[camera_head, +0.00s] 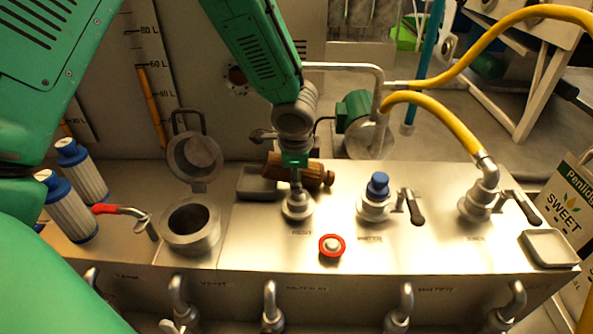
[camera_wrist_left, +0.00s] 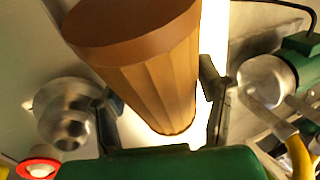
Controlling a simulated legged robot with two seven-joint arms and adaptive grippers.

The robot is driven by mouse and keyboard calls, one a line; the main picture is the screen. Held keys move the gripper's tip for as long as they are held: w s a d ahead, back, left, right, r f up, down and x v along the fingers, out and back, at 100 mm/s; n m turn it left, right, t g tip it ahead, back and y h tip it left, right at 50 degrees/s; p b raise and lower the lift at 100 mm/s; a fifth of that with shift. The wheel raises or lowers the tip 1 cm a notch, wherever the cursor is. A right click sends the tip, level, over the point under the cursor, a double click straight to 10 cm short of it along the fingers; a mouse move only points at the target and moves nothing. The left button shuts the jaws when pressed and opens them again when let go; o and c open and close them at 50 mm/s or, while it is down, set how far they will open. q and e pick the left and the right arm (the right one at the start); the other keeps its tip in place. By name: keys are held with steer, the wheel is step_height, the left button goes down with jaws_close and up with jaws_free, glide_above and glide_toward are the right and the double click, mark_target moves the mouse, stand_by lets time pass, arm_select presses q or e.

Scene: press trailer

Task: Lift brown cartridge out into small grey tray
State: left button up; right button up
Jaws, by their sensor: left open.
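The brown cartridge (camera_head: 318,175) lies on its side near the back of the steel deck in the head view, partly hidden behind my left gripper (camera_head: 296,172). In the left wrist view the ribbed cartridge (camera_wrist_left: 150,75) appears large between the two fingers, which stand apart, open. I cannot tell whether they touch it. One small grey tray (camera_head: 252,195) is just left of the cartridge, whose left end overlaps it in the picture; contact is unclear. Another small grey tray (camera_head: 548,262) sits at the deck's right end. My right gripper is not in view.
A round steel housing (camera_head: 190,240) stands open with its lid (camera_head: 194,157) raised. Nearby are a red-handled lever (camera_head: 118,209) and white filters with blue caps (camera_head: 82,175).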

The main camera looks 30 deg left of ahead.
arm_select(q)
steer(key=c, duration=1.3)
steer(key=shift+r, duration=0.1)
steer(key=shift+r+p, duration=0.25)
steer(key=shift+p, duration=0.05)
step_height(320, 180, up, 10)
steer(key=shift+f+p, duration=0.1)
steer(key=shift+p, duration=0.5)
